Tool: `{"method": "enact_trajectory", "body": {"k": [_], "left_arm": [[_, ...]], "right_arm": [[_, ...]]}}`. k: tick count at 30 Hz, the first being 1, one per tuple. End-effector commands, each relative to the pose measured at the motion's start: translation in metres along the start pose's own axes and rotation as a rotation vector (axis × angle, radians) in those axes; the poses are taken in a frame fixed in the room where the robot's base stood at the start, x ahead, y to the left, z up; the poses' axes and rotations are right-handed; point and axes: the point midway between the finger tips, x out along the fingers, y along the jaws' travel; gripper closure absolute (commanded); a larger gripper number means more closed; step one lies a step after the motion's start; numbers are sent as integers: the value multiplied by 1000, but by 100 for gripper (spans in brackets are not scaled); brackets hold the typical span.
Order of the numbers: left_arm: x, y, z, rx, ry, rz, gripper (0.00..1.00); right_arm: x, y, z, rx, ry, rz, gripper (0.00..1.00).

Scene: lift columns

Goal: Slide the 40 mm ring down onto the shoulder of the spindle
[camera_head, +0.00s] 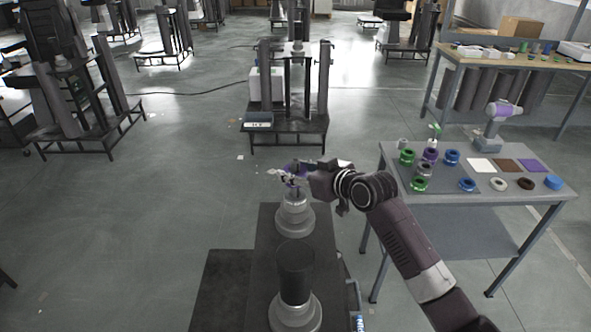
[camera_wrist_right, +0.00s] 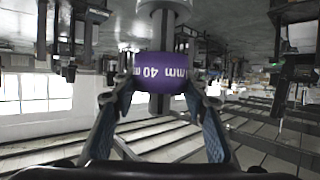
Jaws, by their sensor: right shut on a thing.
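The purple 40 mm ring (camera_wrist_right: 160,72) is held between the two fingers of my right gripper (camera_wrist_right: 160,92); its white lettering reads upside down in the right wrist view. A narrower dark rod shows on both sides of the ring, so the ring appears to be around the spindle (camera_wrist_right: 159,104). A wider grey part (camera_wrist_right: 165,8) shows beyond the ring, with a gap between. In the head view my right gripper (camera_head: 289,176) is over the stepped grey base of the spindle (camera_head: 295,219) and partly hides ring and rod. My left gripper is not in view.
A black cylinder (camera_head: 295,270) on a similar grey base stands nearer on the dark bench (camera_head: 265,240). A side table (camera_head: 480,193) at the right holds several coloured rings and flat squares. A black column stand (camera_head: 290,125) is behind.

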Motion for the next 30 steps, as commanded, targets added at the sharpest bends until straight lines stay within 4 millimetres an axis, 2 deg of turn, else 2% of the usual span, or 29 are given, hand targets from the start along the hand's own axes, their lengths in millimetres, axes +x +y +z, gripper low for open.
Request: {"method": "enact_trajectory", "body": {"k": [21, 30], "left_arm": [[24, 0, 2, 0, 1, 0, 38], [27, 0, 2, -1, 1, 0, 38]], "right_arm": [[14, 0, 33, 0, 2, 0, 91], [16, 0, 38, 0, 3, 0, 91]]}}
